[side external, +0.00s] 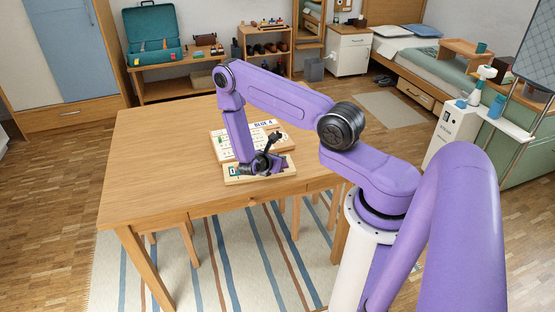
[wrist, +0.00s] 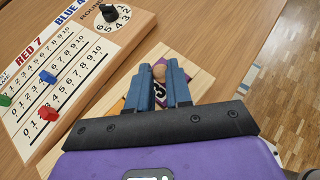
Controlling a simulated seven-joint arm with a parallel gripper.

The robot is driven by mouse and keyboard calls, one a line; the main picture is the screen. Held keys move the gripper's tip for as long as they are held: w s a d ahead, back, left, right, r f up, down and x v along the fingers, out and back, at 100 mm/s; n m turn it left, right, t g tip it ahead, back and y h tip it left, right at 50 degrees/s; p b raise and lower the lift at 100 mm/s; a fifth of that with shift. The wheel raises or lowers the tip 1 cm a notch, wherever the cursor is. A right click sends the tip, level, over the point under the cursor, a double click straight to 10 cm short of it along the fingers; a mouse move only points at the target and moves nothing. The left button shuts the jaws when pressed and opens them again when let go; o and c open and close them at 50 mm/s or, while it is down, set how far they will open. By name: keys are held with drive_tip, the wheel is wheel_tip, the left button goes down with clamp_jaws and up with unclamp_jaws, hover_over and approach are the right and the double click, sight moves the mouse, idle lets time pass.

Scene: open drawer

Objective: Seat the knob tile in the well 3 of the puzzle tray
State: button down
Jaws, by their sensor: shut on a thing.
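The puzzle tray (side external: 262,178) is a pale wooden board near the table's front edge, with a teal patch (side external: 234,171) at its left end. Its bare wood also shows in the wrist view (wrist: 202,82). My gripper (wrist: 161,72) points down over the tray, its blue fingers on either side of a round wooden knob (wrist: 159,72), shut on the knob tile. Purple and orange patches and a dark printed mark show around the knob. The fingers hide most of the tile, so I cannot tell whether it is in a well or above one.
A scoreboard (side external: 222,147) reading "RED 7" and "BLUE 4" lies close beside the tray. It carries red, blue and green pegs and a black dial pointer (wrist: 109,13). The left part of the wooden table (side external: 150,160) is clear.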

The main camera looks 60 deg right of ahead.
drive_tip(key=shift+f, duration=0.15)
drive_tip(key=c, duration=1)
unclamp_jaws()
drive_tip(key=shift+c, duration=0.2)
